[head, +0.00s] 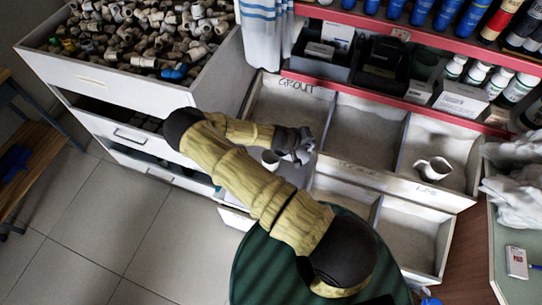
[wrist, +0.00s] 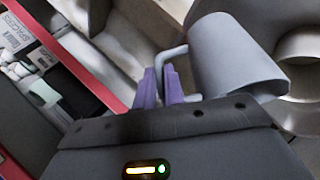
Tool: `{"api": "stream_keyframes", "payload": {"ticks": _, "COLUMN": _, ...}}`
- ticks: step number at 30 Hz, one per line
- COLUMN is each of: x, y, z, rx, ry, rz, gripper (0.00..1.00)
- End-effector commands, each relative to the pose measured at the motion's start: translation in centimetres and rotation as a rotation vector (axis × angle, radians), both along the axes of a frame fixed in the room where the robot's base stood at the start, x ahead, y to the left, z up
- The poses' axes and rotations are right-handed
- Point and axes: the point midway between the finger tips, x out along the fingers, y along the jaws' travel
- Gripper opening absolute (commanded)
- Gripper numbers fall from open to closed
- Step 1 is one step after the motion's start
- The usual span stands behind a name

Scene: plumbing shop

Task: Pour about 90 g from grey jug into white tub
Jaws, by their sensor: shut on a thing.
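The grey jug (wrist: 232,62) fills the right of the wrist view. My gripper (wrist: 165,80) has its purple fingers shut on the jug's handle (wrist: 172,57). In the head view my gripper (head: 304,142) is over the front left of the bins, and the jug (head: 270,158) shows partly, behind my forearm. How far the jug is tilted and what is in it I cannot tell. A round grey rimmed shape (wrist: 302,45) lies beyond the jug in the wrist view; I cannot tell what it is. I cannot make out the white tub for sure.
A bin marked GROUT (head: 283,100) and other bins of pale powder lie around my gripper. A small white pitcher (head: 432,169) stands in the right bin. A red-edged shelf (head: 420,38) with bottles is behind. A crate of fittings (head: 110,88) stands at the left.

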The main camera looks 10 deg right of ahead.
Motion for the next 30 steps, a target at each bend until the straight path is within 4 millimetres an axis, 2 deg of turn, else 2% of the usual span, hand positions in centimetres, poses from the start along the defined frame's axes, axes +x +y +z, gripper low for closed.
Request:
{"api": "stream_keyframes", "payload": {"ticks": 18, "x": 0.9, "y": 3.6, "z": 3.4, "rx": -0.301, "ry": 0.069, "rz": 0.005, "gripper": 0.00}}
{"api": "stream_keyframes", "payload": {"ticks": 30, "x": 1.3, "y": 5.5, "z": 4.8, "rx": -0.456, "ry": 0.108, "rz": 0.004, "gripper": 0.00}}
